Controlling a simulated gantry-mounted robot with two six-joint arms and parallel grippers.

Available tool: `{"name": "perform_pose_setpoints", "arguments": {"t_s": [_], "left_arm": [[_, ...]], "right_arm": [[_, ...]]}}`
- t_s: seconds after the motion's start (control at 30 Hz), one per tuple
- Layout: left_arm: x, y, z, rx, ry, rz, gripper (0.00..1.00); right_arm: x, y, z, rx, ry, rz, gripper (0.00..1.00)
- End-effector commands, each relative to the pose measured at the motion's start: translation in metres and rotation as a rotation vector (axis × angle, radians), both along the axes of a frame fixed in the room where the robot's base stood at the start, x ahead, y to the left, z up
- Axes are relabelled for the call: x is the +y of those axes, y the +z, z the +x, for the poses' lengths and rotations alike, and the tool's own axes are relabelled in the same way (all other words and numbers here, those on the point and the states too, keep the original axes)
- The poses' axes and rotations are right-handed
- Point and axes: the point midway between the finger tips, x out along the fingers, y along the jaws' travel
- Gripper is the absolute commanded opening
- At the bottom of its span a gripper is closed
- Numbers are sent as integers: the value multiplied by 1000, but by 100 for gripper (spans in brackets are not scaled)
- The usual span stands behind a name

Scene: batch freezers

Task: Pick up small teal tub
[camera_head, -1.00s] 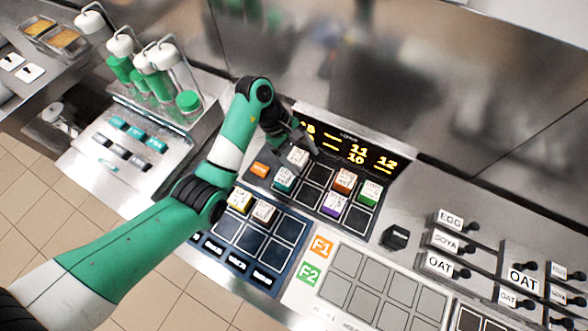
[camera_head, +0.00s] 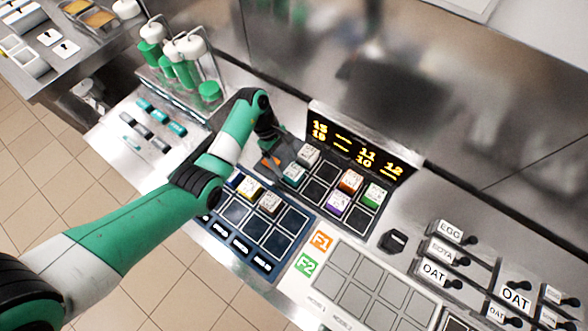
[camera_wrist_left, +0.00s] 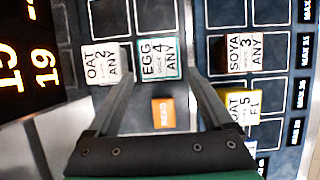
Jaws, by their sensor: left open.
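The small teal tub (camera_head: 293,175) sits in a cell of the dark grid below the display, with a white label on top. In the left wrist view the teal-edged tub (camera_wrist_left: 160,60) reads EGG 4 ANY. My left gripper (camera_head: 272,147) is open and empty, just left of and behind the tub in the head view. In the wrist view its fingertips (camera_wrist_left: 158,64) appear on either side of the tub; the height gap and any contact cannot be told. My right gripper is not in view.
A white-labelled tub (camera_head: 308,155) stands close behind the teal one. An orange block (camera_wrist_left: 163,112) lies near the gripper. Orange (camera_head: 350,182), purple (camera_head: 338,205) and green (camera_head: 375,195) tubs stand to the right. Yellow (camera_head: 249,188) and soya (camera_head: 269,202) tubs occupy the blue tray (camera_head: 283,263).

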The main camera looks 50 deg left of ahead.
Motion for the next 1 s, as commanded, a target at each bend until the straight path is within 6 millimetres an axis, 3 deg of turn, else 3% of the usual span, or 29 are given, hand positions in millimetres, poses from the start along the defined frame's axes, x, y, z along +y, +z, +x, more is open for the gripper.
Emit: {"name": "perform_pose_setpoints", "arguments": {"t_s": [0.3,0.57,1.0], "left_arm": [[-21,-43,5,3,-1,-1,85],[-23,-46,6,1,0,0,85],[-22,-45,6,1,0,0,10]], "right_arm": [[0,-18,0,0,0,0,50],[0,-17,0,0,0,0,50],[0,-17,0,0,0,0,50]]}}
